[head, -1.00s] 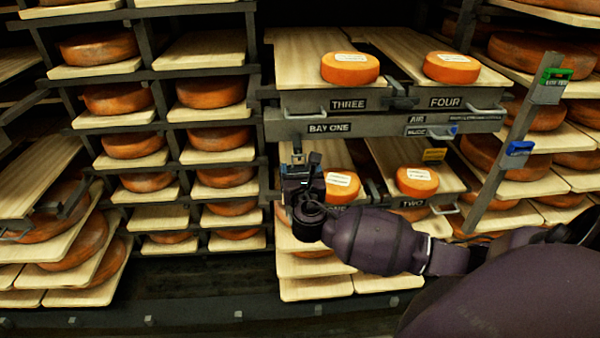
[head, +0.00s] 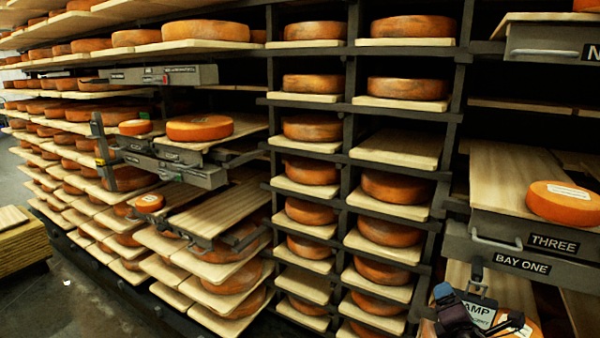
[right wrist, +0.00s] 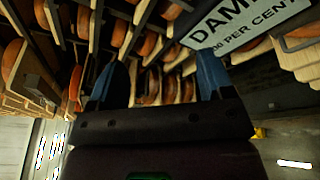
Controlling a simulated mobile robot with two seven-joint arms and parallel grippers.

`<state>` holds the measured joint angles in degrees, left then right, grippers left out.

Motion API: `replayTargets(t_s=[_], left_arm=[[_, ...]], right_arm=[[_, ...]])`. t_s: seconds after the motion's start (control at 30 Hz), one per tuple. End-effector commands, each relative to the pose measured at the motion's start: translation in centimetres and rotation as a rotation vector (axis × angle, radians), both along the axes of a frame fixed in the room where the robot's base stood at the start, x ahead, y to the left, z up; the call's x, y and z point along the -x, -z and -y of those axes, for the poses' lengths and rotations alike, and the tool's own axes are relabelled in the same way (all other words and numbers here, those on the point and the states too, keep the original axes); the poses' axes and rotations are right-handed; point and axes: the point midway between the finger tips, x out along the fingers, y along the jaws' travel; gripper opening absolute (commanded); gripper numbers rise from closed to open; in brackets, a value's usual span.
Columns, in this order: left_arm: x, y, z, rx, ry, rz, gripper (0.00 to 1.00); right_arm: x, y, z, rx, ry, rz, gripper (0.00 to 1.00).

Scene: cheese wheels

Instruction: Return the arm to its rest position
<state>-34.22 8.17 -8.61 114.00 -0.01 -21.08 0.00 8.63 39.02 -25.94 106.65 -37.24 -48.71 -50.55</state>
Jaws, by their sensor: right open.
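My right gripper (head: 458,314) shows at the bottom right of the head view, in front of the bay one rack and cut off by the frame edge. In the right wrist view its two blue fingers (right wrist: 162,82) stand wide apart with nothing between them. A pale sign reading DAMP and PER CENT (right wrist: 255,30) lies beyond the right finger there. The same sign (head: 481,314) is partly hidden by the gripper in the head view. My left gripper is in neither view.
Bay one's drawer labelled THREE (head: 553,243) carries an orange cheese wheel (head: 566,203) close above the gripper. Tall racks of cheese wheels on boards fill the middle and left. Pulled-out boards (head: 228,208) jut from the left rack. Open floor (head: 75,300) shows at lower left.

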Motion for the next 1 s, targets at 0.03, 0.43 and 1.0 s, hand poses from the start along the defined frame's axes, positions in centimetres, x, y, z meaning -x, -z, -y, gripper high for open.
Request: replayTargets(t_s=[0.03, 0.43, 1.0], left_arm=[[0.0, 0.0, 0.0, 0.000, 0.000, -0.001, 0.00], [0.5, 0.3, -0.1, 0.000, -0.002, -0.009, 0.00], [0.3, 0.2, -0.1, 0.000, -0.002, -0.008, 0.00]], right_arm=[[0.4, 0.8, -1.0, -0.146, -0.022, 0.002, 0.74], [9.7, 8.9, -7.3, -1.568, 0.068, -0.033, 0.74], [25.9, 18.8, -5.9, -2.015, 0.549, 0.029, 0.74]])
